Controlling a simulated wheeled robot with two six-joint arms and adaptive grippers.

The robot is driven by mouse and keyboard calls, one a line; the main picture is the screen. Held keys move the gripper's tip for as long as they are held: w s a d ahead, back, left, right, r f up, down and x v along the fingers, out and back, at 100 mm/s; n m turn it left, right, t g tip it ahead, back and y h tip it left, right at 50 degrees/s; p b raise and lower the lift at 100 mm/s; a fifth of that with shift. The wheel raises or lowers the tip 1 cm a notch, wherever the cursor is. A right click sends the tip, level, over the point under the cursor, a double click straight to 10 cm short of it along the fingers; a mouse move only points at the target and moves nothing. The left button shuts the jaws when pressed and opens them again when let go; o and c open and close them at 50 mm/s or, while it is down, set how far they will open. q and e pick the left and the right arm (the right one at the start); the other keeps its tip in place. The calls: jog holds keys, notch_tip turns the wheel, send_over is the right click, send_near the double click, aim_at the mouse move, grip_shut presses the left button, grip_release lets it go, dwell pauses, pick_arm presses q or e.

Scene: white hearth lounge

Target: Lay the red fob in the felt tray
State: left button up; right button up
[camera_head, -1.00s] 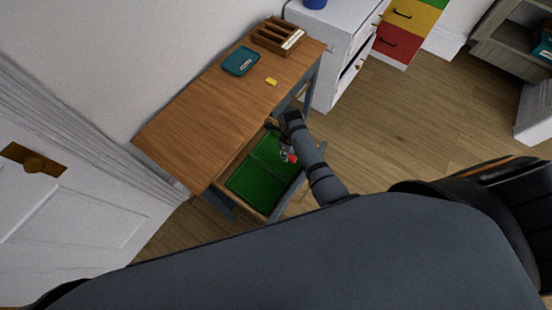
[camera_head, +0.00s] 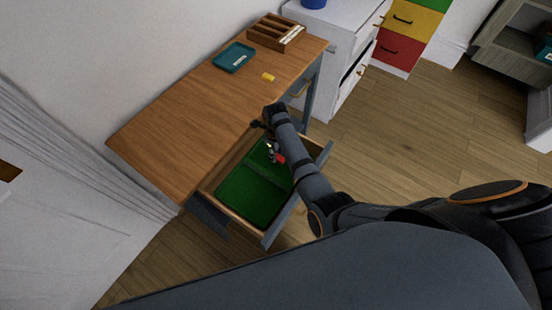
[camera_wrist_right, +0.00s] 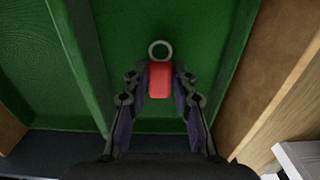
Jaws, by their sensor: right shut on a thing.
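The red fob (camera_wrist_right: 159,76), with a metal ring at one end, is between the fingers of my right gripper (camera_wrist_right: 160,88) in the right wrist view. The gripper is shut on it, over a green-lined drawer compartment. In the head view the red fob (camera_head: 280,158) and right gripper (camera_head: 272,150) show small and partly hidden by my arm, over the open drawer (camera_head: 248,190). I cannot tell whether the fob touches the green lining. A teal tray (camera_head: 222,64) with a small pale item in it lies on the desktop. My left gripper is not in view.
The wooden desk (camera_head: 185,125) also bears a small yellow item (camera_head: 268,77) and a wooden rack (camera_head: 268,35) at its far end. A white cabinet (camera_head: 340,35) stands beyond it. The near desktop is bare. Drawer walls surround the gripper closely.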

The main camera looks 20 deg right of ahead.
jog(key=shift+f, duration=0.35)
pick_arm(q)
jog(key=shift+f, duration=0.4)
pick_arm(e)
jog(key=shift+f, duration=0.15)
jog(key=shift+f, duration=0.15)
jog(key=o, duration=1)
pick_arm(q)
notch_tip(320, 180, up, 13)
jog(key=p, duration=1.3)
pick_arm(e)
notch_tip(320, 180, up, 13)
jog(key=shift+f, duration=0.15)
